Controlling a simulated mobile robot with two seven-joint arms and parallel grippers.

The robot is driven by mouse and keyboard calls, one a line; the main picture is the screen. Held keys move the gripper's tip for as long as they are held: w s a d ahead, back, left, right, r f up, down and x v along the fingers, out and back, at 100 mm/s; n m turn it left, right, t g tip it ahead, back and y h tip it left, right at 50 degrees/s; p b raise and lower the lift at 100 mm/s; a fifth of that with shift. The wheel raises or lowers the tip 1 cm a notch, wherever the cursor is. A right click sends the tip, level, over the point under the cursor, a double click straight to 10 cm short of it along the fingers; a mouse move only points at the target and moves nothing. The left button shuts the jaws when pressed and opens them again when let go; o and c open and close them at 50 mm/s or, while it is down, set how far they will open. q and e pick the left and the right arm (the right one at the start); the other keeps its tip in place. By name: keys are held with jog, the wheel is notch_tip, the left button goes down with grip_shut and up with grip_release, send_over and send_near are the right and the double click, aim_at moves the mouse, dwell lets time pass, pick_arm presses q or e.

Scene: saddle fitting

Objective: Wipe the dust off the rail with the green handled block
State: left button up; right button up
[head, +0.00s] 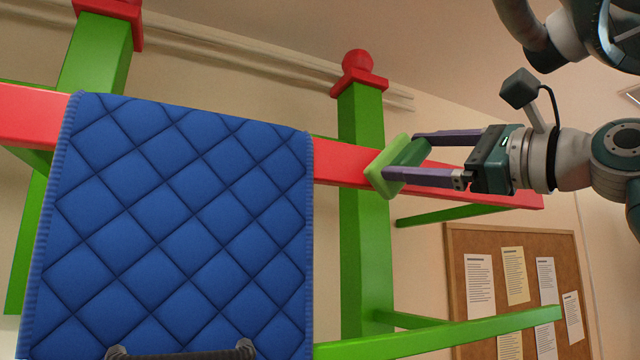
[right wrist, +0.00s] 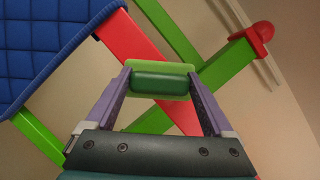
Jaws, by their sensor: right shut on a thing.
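The green handled block (head: 385,168) has a light green plate and a darker green handle. My right gripper (head: 408,154) is shut on its handle; the block and fingers also show in the right wrist view (right wrist: 162,80). The red rail (head: 340,160) runs across the head view, and the block is in front of it by the green post. I cannot tell whether the plate touches the rail. The rail also shows in the right wrist view (right wrist: 130,40). No dust can be made out. My left gripper is not in view.
A blue quilted pad (head: 180,220) hangs over the rail left of the block. Green posts (head: 366,230) with red caps stand at the rail, with lower green bars (head: 450,335). A cork board (head: 460,245) with papers is on the wall behind.

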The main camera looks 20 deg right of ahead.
jog(key=shift+w, duration=0.5)
